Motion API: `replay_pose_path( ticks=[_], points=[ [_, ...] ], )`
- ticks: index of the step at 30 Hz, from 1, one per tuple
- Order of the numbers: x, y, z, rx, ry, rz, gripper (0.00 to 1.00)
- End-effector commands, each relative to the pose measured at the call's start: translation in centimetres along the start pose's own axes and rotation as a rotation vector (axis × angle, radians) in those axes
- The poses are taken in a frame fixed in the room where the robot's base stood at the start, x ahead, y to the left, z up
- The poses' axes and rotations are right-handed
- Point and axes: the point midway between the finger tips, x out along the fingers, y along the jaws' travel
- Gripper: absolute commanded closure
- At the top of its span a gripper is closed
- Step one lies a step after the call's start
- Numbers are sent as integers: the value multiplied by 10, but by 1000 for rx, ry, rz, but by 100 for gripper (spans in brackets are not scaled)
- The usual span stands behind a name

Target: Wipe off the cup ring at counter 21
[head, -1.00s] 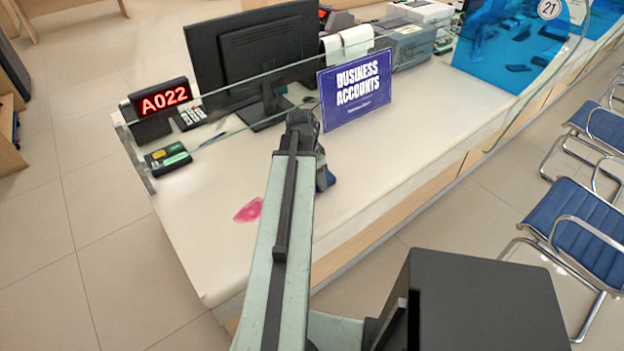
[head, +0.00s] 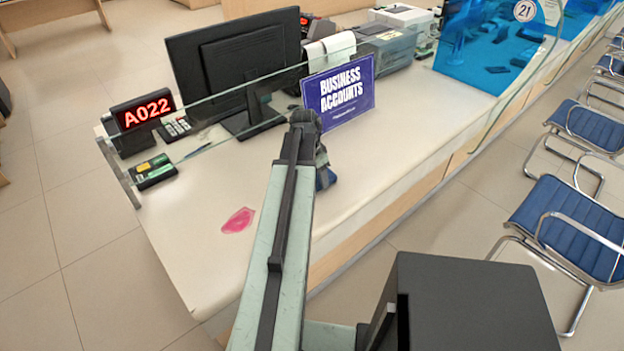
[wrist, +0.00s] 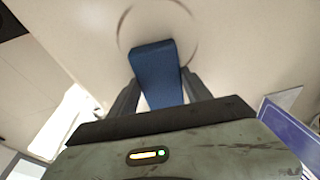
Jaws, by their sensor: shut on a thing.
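My gripper (wrist: 155,90) is shut on a blue block (wrist: 156,72), which looks like a sponge or folded cloth. In the head view the block (head: 326,179) shows partly behind my arm, above the counter (head: 375,185). A faint brown cup ring (wrist: 119,32) shows on the pale surface in the wrist view. The block's far end overlaps the ring's area in that picture; I cannot tell whether it touches the surface. In the head view I cannot make out the ring.
A pink stain (head: 238,221) lies on the counter left of my arm. A glass screen (head: 205,108) with a purple sign (head: 339,92) stands beyond my gripper. A monitor (head: 235,68) and number display (head: 143,110) are behind it. Blue chairs (head: 570,225) stand at the right.

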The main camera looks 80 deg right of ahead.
Motion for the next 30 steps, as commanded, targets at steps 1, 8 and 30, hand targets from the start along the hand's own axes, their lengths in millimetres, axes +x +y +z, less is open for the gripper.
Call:
replay_pose_path(
  ticks=[1,8,30],
  points=[
    [0,-1,-4,0,0,0,100],
    [5,0,-3,-1,-1,0,100],
    [-6,3,35,-1,-3,0,100]
  ],
)
